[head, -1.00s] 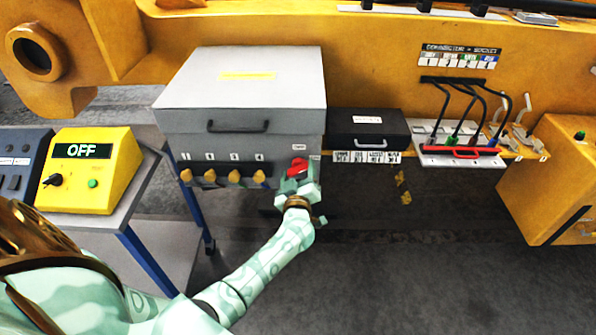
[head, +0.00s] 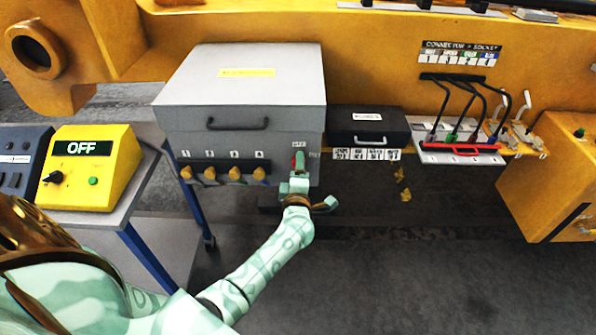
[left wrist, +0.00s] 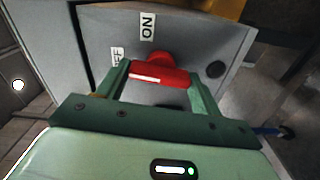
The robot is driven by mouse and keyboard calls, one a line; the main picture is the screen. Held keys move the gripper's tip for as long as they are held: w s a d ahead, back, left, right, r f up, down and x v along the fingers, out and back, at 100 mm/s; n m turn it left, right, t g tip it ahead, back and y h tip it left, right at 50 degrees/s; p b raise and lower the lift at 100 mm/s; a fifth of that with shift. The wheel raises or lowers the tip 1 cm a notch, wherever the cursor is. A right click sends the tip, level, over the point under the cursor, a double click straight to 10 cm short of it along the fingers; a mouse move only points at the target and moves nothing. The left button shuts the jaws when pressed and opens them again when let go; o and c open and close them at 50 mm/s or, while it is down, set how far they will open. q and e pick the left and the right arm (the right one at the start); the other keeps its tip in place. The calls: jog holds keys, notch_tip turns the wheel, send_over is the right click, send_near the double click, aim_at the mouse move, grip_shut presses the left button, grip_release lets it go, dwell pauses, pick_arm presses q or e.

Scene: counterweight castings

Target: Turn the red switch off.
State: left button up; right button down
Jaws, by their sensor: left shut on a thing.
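The red switch (left wrist: 160,73) is on the front of a grey box (head: 240,80), at its right end in the head view. The left wrist view shows its red handle lying crosswise between the two fingers of my left gripper (left wrist: 158,85), which is shut on it. An ON label (left wrist: 147,27) and a partly hidden OFF label (left wrist: 117,57) are on the panel beside the switch. My right gripper is not in view.
Several yellow knobs (head: 234,174) line the box front left of the switch. A yellow unit (head: 92,190) reading OFF stands on the table at left. The floor below is clear.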

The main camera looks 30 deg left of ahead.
pick_arm(q)
jog(key=shift+f+n, duration=0.15)
jog(key=shift+n, duration=0.35)
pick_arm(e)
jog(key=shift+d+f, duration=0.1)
pick_arm(q)
jog(key=o, duration=1)
